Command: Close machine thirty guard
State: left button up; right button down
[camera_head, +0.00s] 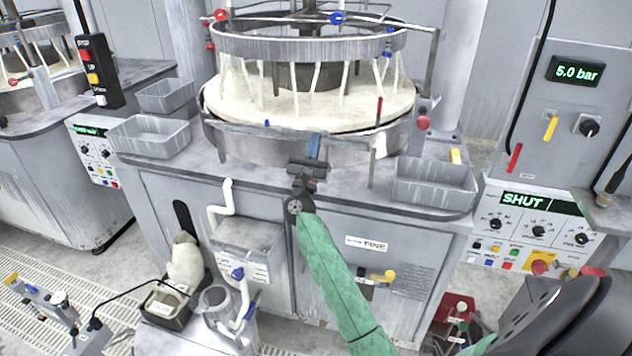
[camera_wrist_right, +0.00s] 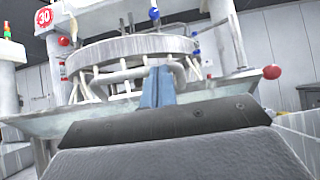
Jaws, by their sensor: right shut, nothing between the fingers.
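Machine thirty stands in the middle of the head view, with a cream round platen (camera_head: 300,105) under a metal ring (camera_head: 300,45). A red round sign reading 30 (camera_wrist_right: 44,17) shows in the right wrist view. The guard (camera_wrist_right: 215,88) is a pale see-through panel across the machine's front, with a bent grey handle (camera_wrist_right: 100,77). Its upper rail (camera_head: 250,130) shows in the head view. My right gripper (camera_head: 315,147) is at the guard. Its blue fingers (camera_wrist_right: 157,88) are shut and empty, by the handle; contact is unclear. My left gripper is out of view.
Grey trays (camera_head: 150,136) stand on the worktop at left, another (camera_head: 435,185) at right. A red knob (camera_head: 423,122) is near the platen's right side. A control panel (camera_head: 535,228) reading SHUT is at right.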

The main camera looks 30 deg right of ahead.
aim_at(317, 130)
jog(key=d+r, duration=0.1)
jog(key=w+r, duration=0.1)
jog(key=r, duration=0.1)
jog(key=shift+w+d, duration=0.2)
jog(key=shift+d, duration=0.15)
jog(key=shift+w+d+r, duration=0.3)
jog(key=shift+r, duration=0.15)
jog(key=shift+w+d+r, duration=0.1)
jog(key=shift+d+r, duration=0.05)
jog(key=shift+g+y, duration=0.5)
jog(key=x, duration=0.4)
jog(key=shift+p, duration=0.4)
jog(key=shift+x, duration=0.75)
jog(key=shift+w+d, duration=0.2)
jog(key=shift+d, duration=0.1)
pick_arm(q)
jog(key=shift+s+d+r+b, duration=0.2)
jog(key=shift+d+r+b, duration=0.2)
jog(key=shift+b, duration=0.25)
pick_arm(e)
jog(key=shift+w+d+r, duration=0.3)
jog(key=shift+w+d, duration=0.35)
jog(key=shift+w, duration=0.05)
